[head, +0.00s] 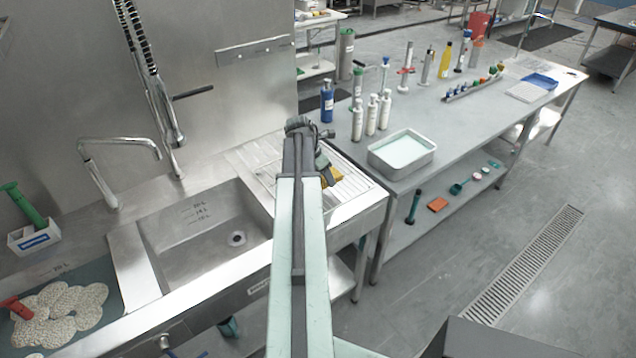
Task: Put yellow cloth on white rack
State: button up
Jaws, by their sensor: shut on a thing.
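The yellow cloth (331,175) shows as a small patch at the end of my arm, partly hidden by the gripper. My gripper (325,170) is shut on it. Both are over the pale ribbed draining surface to the right of the sink.
The empty steel sink (205,235) lies left of my arm, with a tap (120,150) behind it. To the right, a grey table (450,115) holds a white tray (402,152) of pale liquid and several bottles. The floor at right has a drain grate (525,262).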

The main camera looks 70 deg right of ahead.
aim_at(323, 181)
notch_tip(323, 181, down, 4)
jog(key=b, duration=0.3)
jog(key=shift+s+b, duration=0.1)
jog(key=shift+b, duration=0.25)
jog(key=shift+w+a+r, duration=0.1)
jog(key=shift+w+r, duration=0.15)
jog(key=shift+f, duration=0.15)
jog(key=o, duration=1.2)
jog(key=shift+r+p, duration=0.4)
jog(key=shift+p, duration=0.1)
jog(key=p+v, duration=1)
jog(key=v, duration=0.1)
jog(key=shift+r, duration=0.2)
